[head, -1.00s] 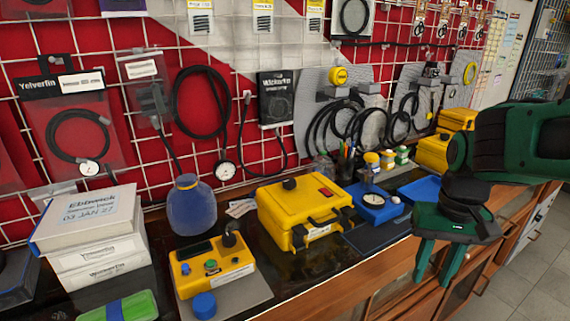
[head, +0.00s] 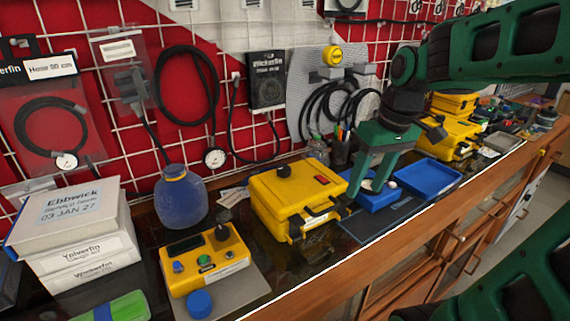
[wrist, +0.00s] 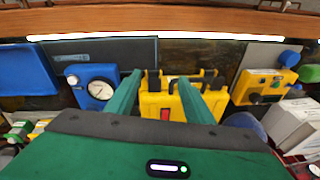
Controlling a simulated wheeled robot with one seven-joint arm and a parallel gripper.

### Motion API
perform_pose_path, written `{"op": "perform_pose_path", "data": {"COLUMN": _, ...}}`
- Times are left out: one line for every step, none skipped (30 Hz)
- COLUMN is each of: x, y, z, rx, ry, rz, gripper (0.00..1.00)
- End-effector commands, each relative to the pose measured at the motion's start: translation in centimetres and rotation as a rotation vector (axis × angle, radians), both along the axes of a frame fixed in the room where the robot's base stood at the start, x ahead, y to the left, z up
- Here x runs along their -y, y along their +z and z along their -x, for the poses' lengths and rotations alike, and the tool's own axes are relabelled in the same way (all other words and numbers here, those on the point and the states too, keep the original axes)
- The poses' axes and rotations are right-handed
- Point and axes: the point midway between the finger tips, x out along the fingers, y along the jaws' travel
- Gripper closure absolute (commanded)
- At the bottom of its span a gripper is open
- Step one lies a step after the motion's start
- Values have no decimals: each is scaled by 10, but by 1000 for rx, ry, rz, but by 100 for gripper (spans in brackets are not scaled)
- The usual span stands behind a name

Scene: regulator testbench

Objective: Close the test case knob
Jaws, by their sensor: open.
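The yellow test case (head: 302,200) stands shut on the bench in the head view, with a round black knob (head: 283,171) and a red switch (head: 322,179) on its top. My green gripper (head: 366,187) is open and empty, fingers pointing down, to the right of the case in the head view. In the wrist view the case (wrist: 157,106) lies beyond and between the fingers (wrist: 158,77). The knob is not visible there; my gripper body covers the near part of the case.
A blue gauge box (head: 372,198) and blue tray (head: 432,177) are close to my gripper. A yellow button box (head: 205,262) stands left of the case, with a blue bottle (head: 181,198) behind. Hoses hang on the wall grid.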

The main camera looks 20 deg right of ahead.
Motion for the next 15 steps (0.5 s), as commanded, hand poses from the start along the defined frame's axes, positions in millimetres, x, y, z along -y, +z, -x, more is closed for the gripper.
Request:
{"op": "perform_pose_path", "data": {"x": -11, "y": 15, "z": -32, "rx": 38, "ry": 137, "rz": -6, "gripper": 52}}
{"op": "perform_pose_path", "data": {"x": -19, "y": 23, "z": -48, "rx": 62, "ry": 222, "rz": -11, "gripper": 52}}
{"op": "perform_pose_path", "data": {"x": -30, "y": 33, "z": -67, "rx": 95, "ry": 330, "rz": -15, "gripper": 52}}
{"op": "perform_pose_path", "data": {"x": -37, "y": 40, "z": -80, "rx": 117, "ry": 406, "rz": -19, "gripper": 52}}
{"op": "perform_pose_path", "data": {"x": -45, "y": 46, "z": -92, "rx": 139, "ry": 480, "rz": -22, "gripper": 52}}
{"op": "perform_pose_path", "data": {"x": -55, "y": 54, "z": -105, "rx": 165, "ry": 570, "rz": -25, "gripper": 52}}
{"op": "perform_pose_path", "data": {"x": -61, "y": 59, "z": -113, "rx": 184, "ry": 631, "rz": -27, "gripper": 52}}
{"op": "perform_pose_path", "data": {"x": -67, "y": 64, "z": -120, "rx": 200, "ry": 683, "rz": -29, "gripper": 52}}
{"op": "perform_pose_path", "data": {"x": -74, "y": 69, "z": -128, "rx": 220, "ry": 746, "rz": -32, "gripper": 52}}
{"op": "perform_pose_path", "data": {"x": -78, "y": 72, "z": -133, "rx": 231, "ry": 786, "rz": -32, "gripper": 52}}
{"op": "perform_pose_path", "data": {"x": -82, "y": 75, "z": -136, "rx": 241, "ry": 818, "rz": -34, "gripper": 52}}
{"op": "perform_pose_path", "data": {"x": -86, "y": 77, "z": -140, "rx": 252, "ry": 852, "rz": -35, "gripper": 52}}
{"op": "perform_pose_path", "data": {"x": -88, "y": 78, "z": -142, "rx": 257, "ry": 871, "rz": -36, "gripper": 52}}
{"op": "perform_pose_path", "data": {"x": -90, "y": 78, "z": -143, "rx": 261, "ry": 885, "rz": -37, "gripper": 52}}
{"op": "perform_pose_path", "data": {"x": -92, "y": 77, "z": -144, "rx": 264, "ry": 896, "rz": -38, "gripper": 52}}
